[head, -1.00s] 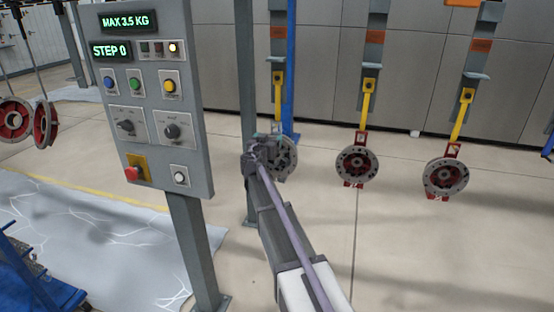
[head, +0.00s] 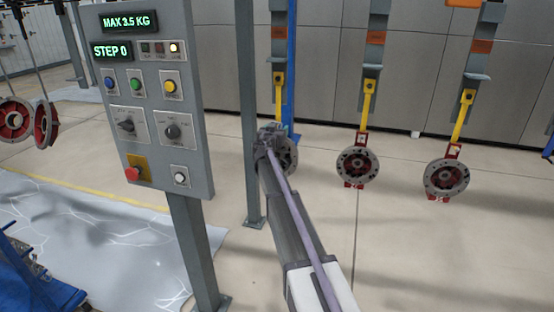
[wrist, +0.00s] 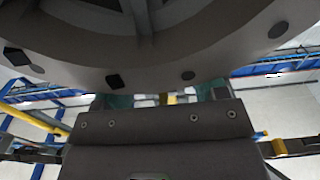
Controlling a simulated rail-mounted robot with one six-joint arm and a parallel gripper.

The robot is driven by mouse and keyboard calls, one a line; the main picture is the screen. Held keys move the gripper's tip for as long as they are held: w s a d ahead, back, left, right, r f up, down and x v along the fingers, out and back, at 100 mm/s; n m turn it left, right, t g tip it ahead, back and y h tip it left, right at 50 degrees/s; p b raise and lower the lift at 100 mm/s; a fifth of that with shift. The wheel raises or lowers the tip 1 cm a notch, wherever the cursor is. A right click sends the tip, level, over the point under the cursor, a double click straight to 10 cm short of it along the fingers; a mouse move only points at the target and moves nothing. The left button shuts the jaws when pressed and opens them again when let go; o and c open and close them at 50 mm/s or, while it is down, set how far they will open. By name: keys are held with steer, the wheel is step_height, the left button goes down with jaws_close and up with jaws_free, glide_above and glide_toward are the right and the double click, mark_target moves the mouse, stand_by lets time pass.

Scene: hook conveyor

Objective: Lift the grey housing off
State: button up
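A round grey housing (head: 287,157) hangs at the left of the row, below a yellow hook (head: 278,92). My gripper (head: 268,138) is at its upper left and partly covers it in the head view. In the wrist view, the underside or rim of a large grey round part (wrist: 190,75), with dark holes, fills the top, close above my gripper's grey body. Teal finger parts (wrist: 118,101) show at two spots beneath the rim, with a gap between them. Whether they touch the housing is hidden.
Two more round housings with red parts hang to the right, one in the middle (head: 357,166) and one farther right (head: 446,178). A control panel (head: 150,100) on a post stands at left. A grey upright (head: 250,110) stands close beside my gripper.

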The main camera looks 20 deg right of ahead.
jaws_close()
stand_by(0.4)
